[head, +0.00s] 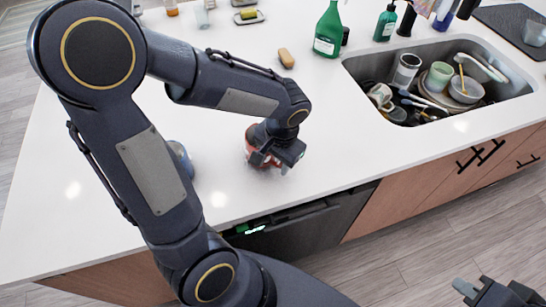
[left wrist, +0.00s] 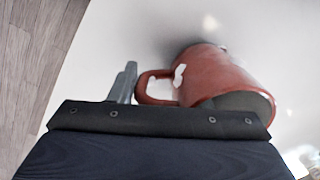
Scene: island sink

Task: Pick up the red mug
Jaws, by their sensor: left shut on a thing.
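The red mug (head: 251,147) is on the white counter in the middle of the head view, mostly hidden behind my left gripper (head: 283,163). In the left wrist view the mug (left wrist: 215,75) shows its body with white patches, its handle to the left and its dark opening towards the lower right. My left gripper is shut on the mug; one grey finger (left wrist: 124,82) shows beside the handle. The other finger is mostly hidden, and I cannot tell whether the mug touches the counter. My right gripper (head: 482,290) is at the bottom right, away from the mug, partly cut off.
The sink (head: 440,85) at the right holds several dishes. A green spray bottle (head: 328,32), a dark green bottle (head: 385,24) and a tan sponge (head: 286,58) stand or lie behind the mug. A bluish round object (head: 182,157) is partly hidden by my left arm. The counter (head: 235,190) before the mug is clear.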

